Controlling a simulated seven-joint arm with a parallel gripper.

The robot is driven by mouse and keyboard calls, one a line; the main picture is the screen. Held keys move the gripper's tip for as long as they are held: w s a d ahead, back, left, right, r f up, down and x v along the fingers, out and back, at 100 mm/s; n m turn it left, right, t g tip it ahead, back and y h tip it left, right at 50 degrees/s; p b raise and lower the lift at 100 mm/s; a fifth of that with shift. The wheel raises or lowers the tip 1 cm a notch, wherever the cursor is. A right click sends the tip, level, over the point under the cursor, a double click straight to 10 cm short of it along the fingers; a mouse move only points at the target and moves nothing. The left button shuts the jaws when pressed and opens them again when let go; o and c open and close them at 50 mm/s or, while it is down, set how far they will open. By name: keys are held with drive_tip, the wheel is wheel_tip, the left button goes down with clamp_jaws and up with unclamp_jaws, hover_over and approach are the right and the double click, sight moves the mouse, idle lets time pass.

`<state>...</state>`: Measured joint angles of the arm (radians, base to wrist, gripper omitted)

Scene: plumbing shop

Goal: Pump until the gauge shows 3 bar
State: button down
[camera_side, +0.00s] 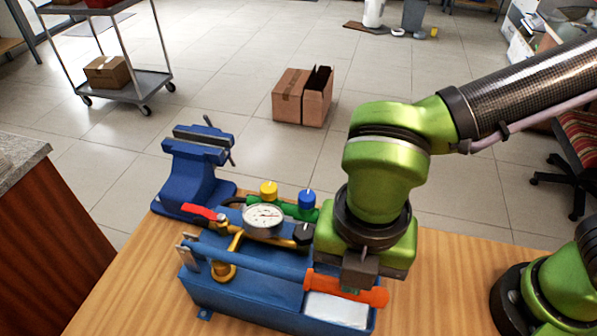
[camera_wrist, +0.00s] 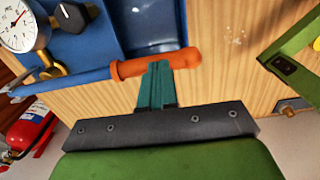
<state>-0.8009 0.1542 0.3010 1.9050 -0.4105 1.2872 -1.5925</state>
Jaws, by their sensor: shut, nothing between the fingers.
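The blue test pump (camera_side: 240,295) stands on the wooden bench. Its lever (camera_side: 255,262) lies low and almost level along the front, ending in an orange grip (camera_side: 376,297). The grip also shows in the wrist view (camera_wrist: 186,60). My gripper (camera_side: 348,289) is shut and empty, its teal fingertips (camera_wrist: 158,68) at the grip; I cannot tell whether they touch it. The round white gauge (camera_side: 263,217) sits on top of the pump and shows in the wrist view's corner (camera_wrist: 18,28). Its needle is too small to read surely.
A red-handled valve (camera_side: 202,212), yellow knob (camera_side: 268,188), blue knob (camera_side: 307,198) and black knob (camera_side: 303,234) surround the gauge. A blue vise (camera_side: 195,170) stands behind. A red fire extinguisher (camera_wrist: 32,128) shows below the bench edge.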

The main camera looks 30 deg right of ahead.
wheel_tip(320, 180, up, 11)
drive_tip(key=w+a, duration=0.1)
drive_tip(key=shift+w+a+r, duration=0.1)
drive_tip(key=f, duration=0.4)
drive_tip(key=s+d+f, duration=0.1)
drive_tip(key=f, duration=0.7)
drive_tip(key=shift+s+d+f, duration=0.15)
drive_tip(key=shift+d, duration=0.05)
wheel_tip(320, 180, up, 12)
drive_tip(key=w+a, duration=0.1)
drive_tip(key=shift+w+a, duration=0.15)
drive_tip(key=shift+a, duration=0.05)
idle(2.1)
idle(2.6)
